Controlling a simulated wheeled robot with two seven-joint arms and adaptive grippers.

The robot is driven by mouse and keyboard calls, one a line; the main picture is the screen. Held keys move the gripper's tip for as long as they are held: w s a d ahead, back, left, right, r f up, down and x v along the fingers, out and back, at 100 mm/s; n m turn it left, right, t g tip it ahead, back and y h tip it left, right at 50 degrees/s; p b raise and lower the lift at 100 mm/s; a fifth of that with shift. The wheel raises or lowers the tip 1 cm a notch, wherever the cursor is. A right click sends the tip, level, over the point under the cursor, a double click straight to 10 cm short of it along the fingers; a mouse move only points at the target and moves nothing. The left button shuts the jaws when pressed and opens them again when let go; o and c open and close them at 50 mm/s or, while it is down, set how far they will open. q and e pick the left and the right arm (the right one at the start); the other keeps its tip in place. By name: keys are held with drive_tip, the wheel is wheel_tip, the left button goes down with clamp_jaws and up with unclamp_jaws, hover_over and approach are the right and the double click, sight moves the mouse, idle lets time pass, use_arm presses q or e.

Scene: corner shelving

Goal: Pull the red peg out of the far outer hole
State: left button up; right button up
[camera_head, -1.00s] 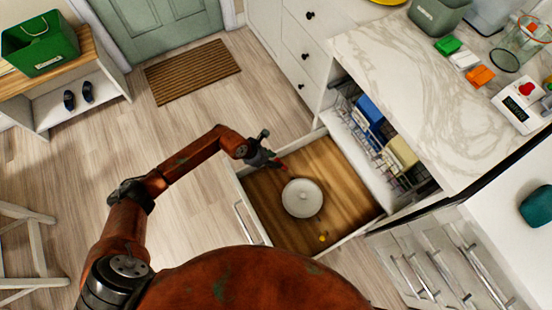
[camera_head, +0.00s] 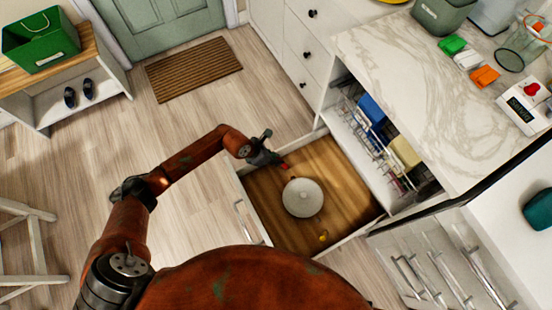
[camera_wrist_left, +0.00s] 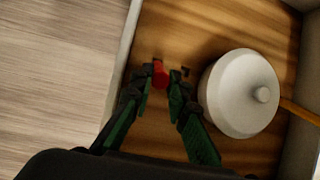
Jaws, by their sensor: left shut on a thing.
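In the left wrist view the red peg (camera_wrist_left: 160,72) is at the tips of my left gripper (camera_wrist_left: 164,84). A small dark mark, perhaps a hole, lies just right of it on the wood. Whether the peg's lower end is still in a hole cannot be told. My right gripper is not in view.
A white lidded pot (camera_head: 303,198) stands in the drawer, close to the right of my gripper; it also shows in the left wrist view (camera_wrist_left: 240,95). A small yellow-orange thing (camera_head: 323,237) lies below it. A dish rack (camera_head: 372,125) stands behind.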

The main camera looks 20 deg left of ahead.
use_arm(q)
clamp_jaws()
drive_tip(key=shift+r, duration=0.15)
drive_tip(key=shift+r+p, duration=1.65)
drive_tip(key=shift+r, duration=0.6)
